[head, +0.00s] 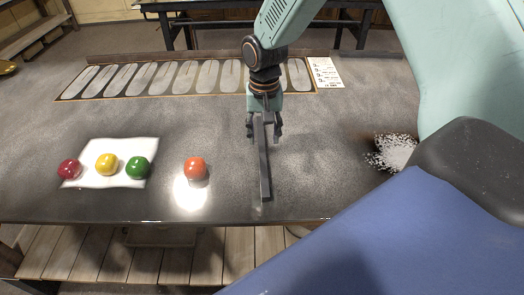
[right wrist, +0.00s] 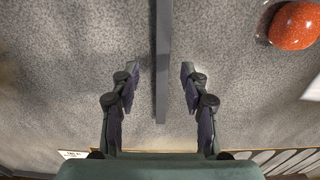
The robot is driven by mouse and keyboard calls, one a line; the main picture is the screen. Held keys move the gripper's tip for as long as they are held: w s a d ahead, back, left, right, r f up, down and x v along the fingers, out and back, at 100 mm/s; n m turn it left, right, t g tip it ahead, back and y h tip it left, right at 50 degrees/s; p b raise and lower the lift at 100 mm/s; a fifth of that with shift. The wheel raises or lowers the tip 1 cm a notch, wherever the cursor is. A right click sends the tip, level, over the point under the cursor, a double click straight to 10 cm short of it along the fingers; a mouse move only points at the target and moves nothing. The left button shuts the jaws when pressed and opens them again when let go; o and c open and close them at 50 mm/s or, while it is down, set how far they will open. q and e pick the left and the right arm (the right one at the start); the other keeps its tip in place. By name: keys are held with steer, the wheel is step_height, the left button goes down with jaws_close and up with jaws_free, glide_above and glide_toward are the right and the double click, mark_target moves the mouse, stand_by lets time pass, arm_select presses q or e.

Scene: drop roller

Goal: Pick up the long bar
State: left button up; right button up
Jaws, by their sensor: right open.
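The long bar (head: 264,165) is dark grey and straight. In the head view it lies on the grey table, its near end close to the front edge. It also shows in the right wrist view (right wrist: 163,60), running from the top edge down between the fingers. My right gripper (head: 264,132) is over the far part of the bar, one finger on each side. It is open, with a gap between each finger and the bar in the right wrist view (right wrist: 158,85). My left gripper is not in view.
An orange ball (head: 195,168) lies left of the bar. Red (head: 69,169), yellow (head: 107,164) and green (head: 138,167) balls are on a white sheet (head: 125,145). A slotted panel (head: 185,78) and a white card (head: 326,72) lie at the back. White speckles (head: 394,152) are at right.

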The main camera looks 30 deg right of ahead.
mark_target(261, 149)
steer(key=f, duration=0.2)
steer(key=w+f, duration=0.1)
steer(key=f, duration=0.2)
steer(key=shift+f, duration=0.1)
steer(key=shift+s+d+f, duration=0.1)
steer(key=shift+f, duration=0.05)
steer(key=shift+s+r, duration=0.2)
steer(key=shift+s, duration=0.05)
steer(key=shift+a, duration=0.25)
steer(key=shift+c, duration=0.2)
steer(key=shift+w+a, duration=0.1)
steer(key=shift+w, duration=0.1)
steer(key=c, duration=0.3)
steer(key=shift+w+d+f, duration=0.15)
steer(key=shift+d+f, duration=0.05)
steer(key=c, duration=0.3)
steer(key=shift+s+r, duration=0.2)
steer(key=shift+s, duration=0.05)
jaws_close()
steer(key=shift+w+a, duration=0.1)
steer(key=shift+w, duration=0.25)
